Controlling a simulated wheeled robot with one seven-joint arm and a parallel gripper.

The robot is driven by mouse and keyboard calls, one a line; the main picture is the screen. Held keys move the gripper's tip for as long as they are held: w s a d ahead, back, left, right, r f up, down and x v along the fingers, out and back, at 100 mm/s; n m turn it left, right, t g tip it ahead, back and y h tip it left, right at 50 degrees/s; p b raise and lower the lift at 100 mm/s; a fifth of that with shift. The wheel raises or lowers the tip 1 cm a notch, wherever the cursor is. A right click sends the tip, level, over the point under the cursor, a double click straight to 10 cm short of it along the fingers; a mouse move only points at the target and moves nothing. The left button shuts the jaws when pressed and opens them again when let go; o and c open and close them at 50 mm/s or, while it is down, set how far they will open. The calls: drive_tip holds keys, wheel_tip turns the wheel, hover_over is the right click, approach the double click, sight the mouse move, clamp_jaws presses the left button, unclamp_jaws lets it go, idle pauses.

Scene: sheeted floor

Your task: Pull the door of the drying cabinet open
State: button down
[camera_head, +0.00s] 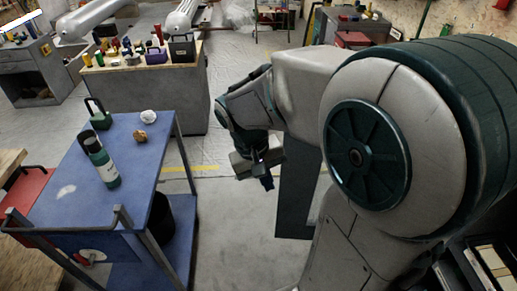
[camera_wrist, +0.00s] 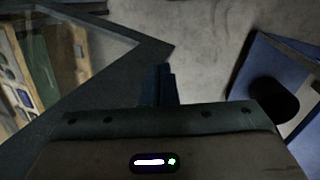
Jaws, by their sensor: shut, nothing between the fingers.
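A dark-framed door panel (camera_head: 296,195) stands upright below my arm in the head view. The wrist view shows a dark frame corner (camera_wrist: 150,47) with a glass pane (camera_wrist: 88,40), probably the same door. The drying cabinet seems to be the dark unit (camera_head: 452,268) at the lower right, with pale items inside. My arm hides the stretch between door and cabinet, so how far the door is open is unclear. My gripper (camera_head: 267,182) is shut and empty, just left of the panel. Its fingers (camera_wrist: 158,72) lie near the frame corner; I cannot tell whether they touch.
A blue trolley (camera_head: 75,195) with bottles stands at the left, a black bin (camera_head: 160,218) beneath its top. A grey workbench (camera_head: 160,95) with tools is behind it. Bare floor (camera_head: 230,240) lies between trolley and door panel.

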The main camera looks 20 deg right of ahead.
drive_tip(key=w+f+h+b, duration=0.1)
drive_tip(key=w+f+h, duration=1.1)
drive_tip(key=w+h, duration=0.4)
drive_tip(key=s+d+y+p, duration=0.1)
drive_tip(key=s+d+p, duration=0.2)
drive_tip(key=d, duration=0.4)
drive_tip(key=shift+s+d+m+g+p, duration=0.2)
drive_tip(key=shift+s+m+g+p, duration=0.15)
drive_tip(key=shift+p, duration=0.3)
drive_tip(key=shift+a+f, duration=0.1)
